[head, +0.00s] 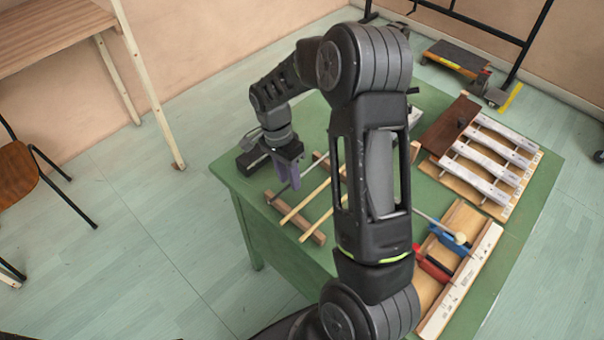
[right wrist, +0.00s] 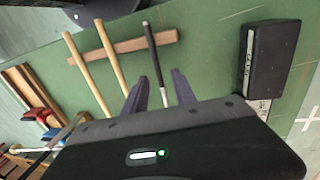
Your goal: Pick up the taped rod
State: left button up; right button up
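The taped rod (right wrist: 151,50) has a dark wrapped part and a paler bare part. In the right wrist view it lies across a wooden rail (right wrist: 130,47) and runs down between my right gripper's fingers. My right gripper (right wrist: 160,90) is open, with a finger on each side of the rod and gaps visible. In the head view the right gripper (head: 284,173) points down over the left side of the green table, at the rod; its height above the rod is hard to judge. My left gripper is not in view.
Two plain wooden sticks (right wrist: 107,60) lie beside the rod on the rails. A black box (right wrist: 270,60) stands on the other side. Farther right are a xylophone-like bar set (head: 490,160) and a wooden tray with red and blue clamps (head: 455,240). My right arm hides the table's middle.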

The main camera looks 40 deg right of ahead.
jog(key=shift+c, duration=0.5)
grip_shut()
dwell(1.0)
